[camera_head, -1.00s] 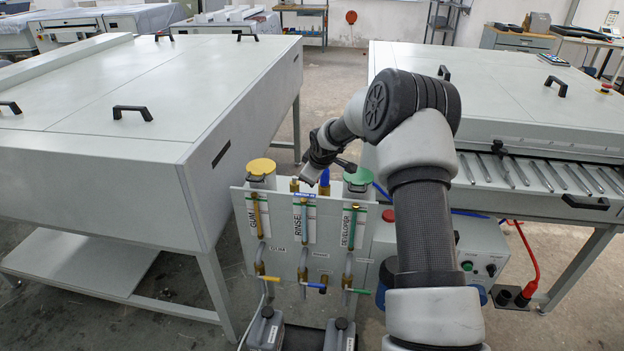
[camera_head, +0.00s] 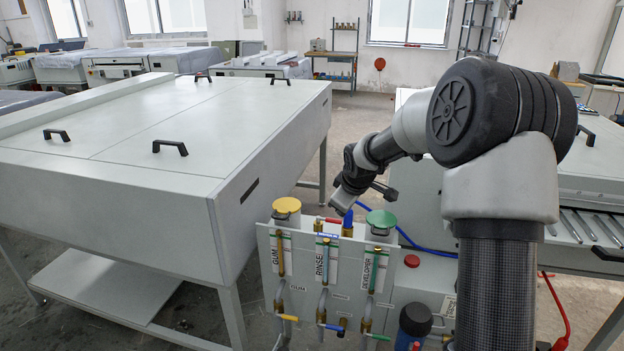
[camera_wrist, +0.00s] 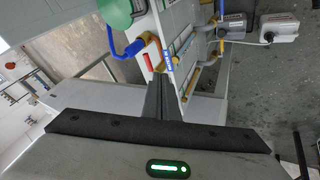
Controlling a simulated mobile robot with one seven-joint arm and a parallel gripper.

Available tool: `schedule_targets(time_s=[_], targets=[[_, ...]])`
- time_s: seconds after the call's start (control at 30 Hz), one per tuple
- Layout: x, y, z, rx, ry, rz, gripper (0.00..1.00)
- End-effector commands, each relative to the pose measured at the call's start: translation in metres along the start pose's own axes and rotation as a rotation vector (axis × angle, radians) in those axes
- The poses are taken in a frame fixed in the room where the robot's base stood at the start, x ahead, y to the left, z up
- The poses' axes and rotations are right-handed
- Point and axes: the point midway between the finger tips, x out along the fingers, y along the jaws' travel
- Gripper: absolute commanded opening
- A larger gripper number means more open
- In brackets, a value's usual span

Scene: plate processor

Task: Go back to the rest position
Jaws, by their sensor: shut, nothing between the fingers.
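My gripper (camera_head: 340,207) is at the end of my bent arm, just above the top edge of the valve panel (camera_head: 300,262) in the head view. Its fingers also show in the wrist view (camera_wrist: 158,98), together and with nothing between them. The panel carries gum, rinse and developer labels, with valves below. In the wrist view the panel (camera_wrist: 208,45) appears sideways, beyond the fingertips. I cannot tell how far the fingertips are from the red handle (camera_wrist: 148,62) and the brass fittings there.
A yellow-lidded container (camera_head: 286,206) and a green-lidded one (camera_head: 381,220) stand behind the panel. A blue hose (camera_head: 410,240) runs rightward. A large grey processor (camera_head: 120,170) fills the left. A roller machine (camera_head: 585,228) stands at right, partly hidden by my arm. Floor shows between the machines.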

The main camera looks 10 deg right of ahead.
Motion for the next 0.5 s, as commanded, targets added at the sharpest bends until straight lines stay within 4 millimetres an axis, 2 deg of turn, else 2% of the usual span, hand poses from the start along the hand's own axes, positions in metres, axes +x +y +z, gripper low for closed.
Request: schedule_targets(time_s=[0.03,0.17,0.2,0.3,0.5], targets=[[-0.032,0.001,-0.007,0.010,-0.010,0.012,0.00],[-0.115,-0.013,-0.007,0.093,-0.058,0.036,0.00],[-0.142,-0.019,-0.004,0.129,-0.072,0.043,0.00],[-0.206,-0.039,0.007,0.228,-0.100,0.059,0.00],[-0.316,-0.090,0.042,0.458,-0.114,0.068,0.00]])
